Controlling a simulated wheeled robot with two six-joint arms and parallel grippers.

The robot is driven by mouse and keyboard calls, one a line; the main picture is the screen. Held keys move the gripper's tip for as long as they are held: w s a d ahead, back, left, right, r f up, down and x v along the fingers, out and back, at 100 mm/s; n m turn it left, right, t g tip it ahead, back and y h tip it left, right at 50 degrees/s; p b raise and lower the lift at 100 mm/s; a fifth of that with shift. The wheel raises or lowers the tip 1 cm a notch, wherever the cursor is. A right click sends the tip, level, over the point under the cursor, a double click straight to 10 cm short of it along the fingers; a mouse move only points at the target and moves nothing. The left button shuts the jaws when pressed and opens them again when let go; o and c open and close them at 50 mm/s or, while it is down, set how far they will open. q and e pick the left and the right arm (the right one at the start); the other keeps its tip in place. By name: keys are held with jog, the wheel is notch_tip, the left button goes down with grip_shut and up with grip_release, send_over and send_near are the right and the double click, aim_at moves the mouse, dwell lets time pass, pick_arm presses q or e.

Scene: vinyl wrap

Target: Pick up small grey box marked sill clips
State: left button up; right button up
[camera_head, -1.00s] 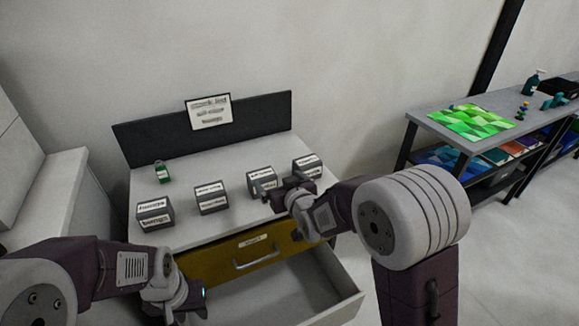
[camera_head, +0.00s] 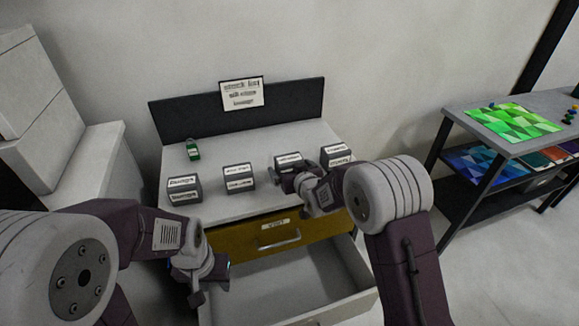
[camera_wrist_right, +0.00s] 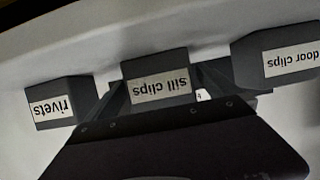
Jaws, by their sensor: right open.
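The small grey box marked sill clips (camera_wrist_right: 160,84) is in the middle of the right wrist view, its label upside down. In the head view it is the third box from the left (camera_head: 287,159) on the worktop, partly hidden by my right gripper (camera_head: 287,178). My right gripper is open, with one finger on each side of the box in the right wrist view (camera_wrist_right: 160,98); I cannot tell whether they touch it. My left gripper (camera_head: 211,283) hangs low at the left, by the open drawer; its fingers are unclear.
A box marked rivets (camera_wrist_right: 62,102) and one marked door clips (camera_wrist_right: 278,58) flank the sill clips box. A drawer (camera_head: 290,285) is open below. A sign (camera_head: 242,93) stands behind.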

aim_at(289, 158)
jog(key=shift+x, duration=0.9)
jog(key=shift+s, duration=0.15)
jog(key=shift+c, duration=0.7)
jog(key=shift+r, duration=0.1)
jog(key=c, duration=1.4)
jog(key=shift+r, duration=0.1)
notch_tip(289, 158, up, 18)
jog(key=shift+f+p, duration=0.1)
jog(key=shift+p, duration=0.75)
